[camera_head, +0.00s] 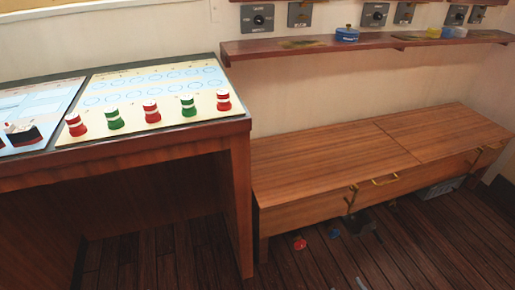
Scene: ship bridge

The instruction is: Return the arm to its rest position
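Neither of my grippers and neither of my arms shows in the head view. A wooden chart table (180,143) stands at the left. On it lies a light board (128,90) with rows of drawn circles. Along its front edge stand several red-and-white and green-and-white pieces, among them a red one (152,112) and a green one (188,106). A second board (40,104) with a small dark ship model (22,134) is cut off at the left edge.
A low wooden bench (350,160) with drawers runs along the wall at right. A wall shelf (290,48) above holds a blue pot (347,34). Small items, including a red one (299,243), lie on the plank floor (400,245). A grey crate (440,188) sits under the bench.

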